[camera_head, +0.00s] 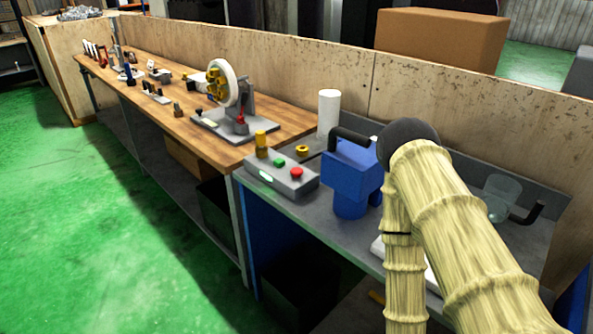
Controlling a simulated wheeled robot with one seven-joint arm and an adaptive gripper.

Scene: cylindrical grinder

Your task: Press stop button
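A grey control box (265,184) stands at the near left corner of the grey bench in the head view. A red button (296,173) sits on its top at the right end, and a green button (279,162) sits left of it. No lettering is readable on the buttons; the red one looks like the stop button. My arm covers the right part of the view, with a dark joint at its top beside the blue machine. My gripper is not visible. Nothing of mine touches the control box.
A blue machine (351,178) with a black handle stands just right of the box. A yellow-orange cylinder (261,140) stands at the box's back left. Behind are a yellow ring (302,150) and a white cylinder (328,112). Green floor (90,240) is clear at left.

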